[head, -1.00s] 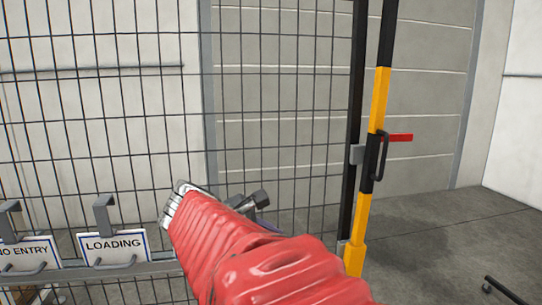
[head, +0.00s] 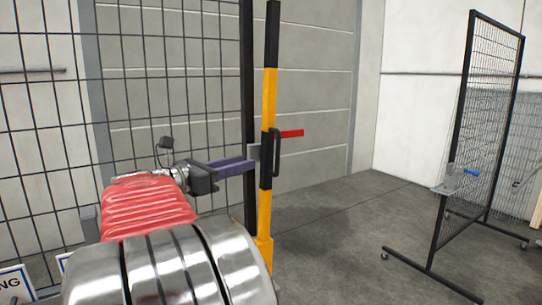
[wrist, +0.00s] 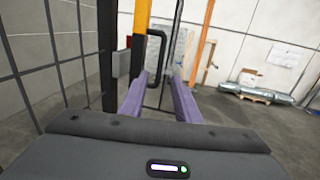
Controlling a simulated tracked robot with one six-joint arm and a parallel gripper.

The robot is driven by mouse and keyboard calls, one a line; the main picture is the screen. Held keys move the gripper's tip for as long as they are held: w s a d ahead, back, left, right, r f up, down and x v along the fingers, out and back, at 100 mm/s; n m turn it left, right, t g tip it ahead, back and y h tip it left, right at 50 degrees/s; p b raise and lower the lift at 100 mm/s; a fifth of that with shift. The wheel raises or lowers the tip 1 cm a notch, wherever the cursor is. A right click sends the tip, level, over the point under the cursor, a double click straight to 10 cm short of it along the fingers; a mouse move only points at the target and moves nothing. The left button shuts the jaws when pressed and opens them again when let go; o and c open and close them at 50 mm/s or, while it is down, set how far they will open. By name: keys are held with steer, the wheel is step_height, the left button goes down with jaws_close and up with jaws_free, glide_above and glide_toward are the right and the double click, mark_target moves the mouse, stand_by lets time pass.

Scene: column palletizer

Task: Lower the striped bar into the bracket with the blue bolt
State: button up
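The yellow-and-black striped bar (head: 268,95) stands upright beside the dark fence post, with a black handle (head: 276,153) on its side. A red bolt (head: 292,133) sticks out near the handle. My gripper (head: 250,163) points its purple fingers at the bar just left of the handle. In the wrist view my gripper (wrist: 158,82) is open, fingers apart. The handle (wrist: 158,48) shows ahead of the gap; contact cannot be told. The bracket (head: 446,189) with the blue bolt (head: 471,172) is on the mesh panel frame at right, apart from the bar.
A wire mesh fence (head: 165,75) stands at left, close to my arm. A framed mesh panel (head: 436,225) stands on wheeled feet at right. Bare concrete floor (head: 340,240) lies between. A pallet (wrist: 256,96) with grey material rests by the far wall.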

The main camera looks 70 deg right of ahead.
mark_target(277, 171)
steer(key=shift+s+d, duration=0.1)
steer(key=x, duration=1.3)
steer(key=shift+d, duration=0.2)
jaws_close()
stand_by(0.3)
steer(key=shift+a, duration=0.15)
